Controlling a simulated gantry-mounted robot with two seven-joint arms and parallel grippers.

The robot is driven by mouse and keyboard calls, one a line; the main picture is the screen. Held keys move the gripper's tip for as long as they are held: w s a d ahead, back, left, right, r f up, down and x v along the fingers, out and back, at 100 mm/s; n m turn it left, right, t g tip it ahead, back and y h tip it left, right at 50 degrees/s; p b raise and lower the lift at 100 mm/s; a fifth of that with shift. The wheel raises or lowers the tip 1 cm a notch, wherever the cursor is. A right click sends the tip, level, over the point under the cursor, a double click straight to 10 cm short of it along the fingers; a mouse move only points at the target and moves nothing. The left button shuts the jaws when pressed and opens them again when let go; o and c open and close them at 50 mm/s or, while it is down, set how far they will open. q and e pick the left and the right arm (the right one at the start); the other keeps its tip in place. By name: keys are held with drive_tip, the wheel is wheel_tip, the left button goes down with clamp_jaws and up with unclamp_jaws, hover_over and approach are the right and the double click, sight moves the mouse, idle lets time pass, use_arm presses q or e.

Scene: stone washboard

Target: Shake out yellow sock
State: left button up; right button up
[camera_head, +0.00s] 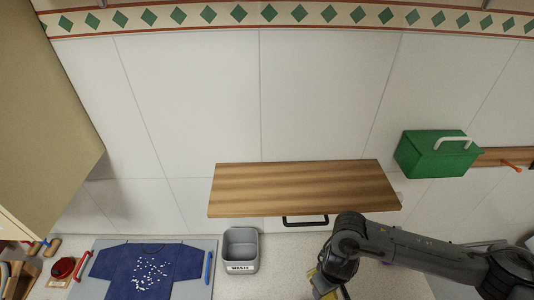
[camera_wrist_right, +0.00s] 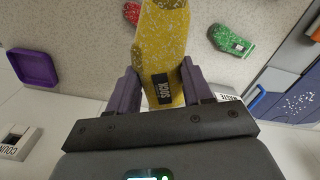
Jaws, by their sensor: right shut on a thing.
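My right gripper (camera_wrist_right: 157,88) is shut on the yellow sock (camera_wrist_right: 163,40), with one finger at each side of it. The sock carries white specks and a black label reading SOCK; its upper end runs out of the right wrist view. In the head view my right arm comes in from the right, and a small part of the yellow sock (camera_head: 319,281) shows at the bottom edge, partly hidden by the wrist. The fingertips are hidden there. My left gripper is not in view.
A grey waste bin (camera_head: 241,262) stands left of my right wrist. A blue shirt (camera_head: 125,270) with white specks lies on a board further left. A wooden shelf (camera_head: 300,187) juts out above. A green sock (camera_wrist_right: 231,40), red item (camera_wrist_right: 131,13) and purple tray (camera_wrist_right: 33,70) lie around.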

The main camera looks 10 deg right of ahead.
drive_tip(key=w+r, duration=0.1)
drive_tip(key=r, duration=0.1)
drive_tip(key=w+a+r+m, duration=0.1)
drive_tip(key=r, duration=0.1)
drive_tip(key=w+r+m, duration=0.1)
drive_tip(key=r, duration=0.1)
drive_tip(key=shift+w+a+r+p, duration=0.15)
drive_tip(key=shift+a+r+p, duration=0.05)
drive_tip(key=shift+r+p, duration=0.2)
wheel_tip(320, 180, up, 8)
drive_tip(key=shift+m, duration=0.4)
wheel_tip(320, 180, down, 9)
drive_tip(key=shift+r, duration=0.15)
drive_tip(key=shift+w, duration=0.1)
wheel_tip(320, 180, up, 9)
wheel_tip(320, 180, down, 10)
drive_tip(key=shift+r, duration=0.35)
